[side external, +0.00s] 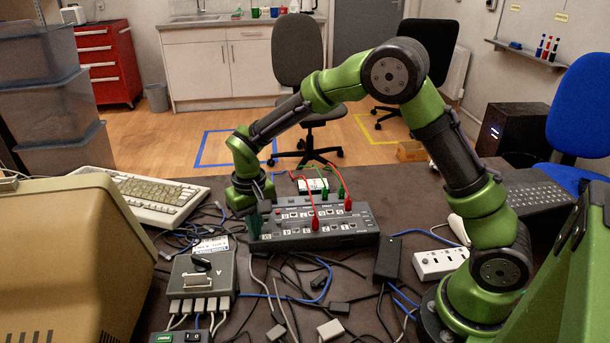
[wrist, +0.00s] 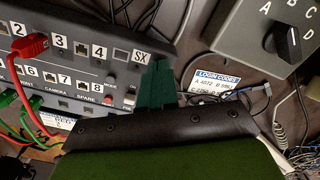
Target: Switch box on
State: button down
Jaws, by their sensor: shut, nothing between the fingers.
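A dark grey box (side external: 320,231) with numbered ports lies mid-desk; red and green cables plug into it. My gripper (side external: 254,226) points down at the left end of this box. In the wrist view my green fingers (wrist: 156,84) are together and empty, beside the box's right end. Contact with the box cannot be told. A grey selector box (wrist: 242,32) has a black knob and letters.
The selector box (side external: 185,272) stands front left of the ported box, with several cables at its front. A keyboard (side external: 150,197), a beige monitor (side external: 70,262), a black adapter (side external: 387,259) and a white power strip (side external: 438,264) surround it. Loose cables cover the front of the desk.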

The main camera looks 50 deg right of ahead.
jog(key=shift+r, duration=2.45)
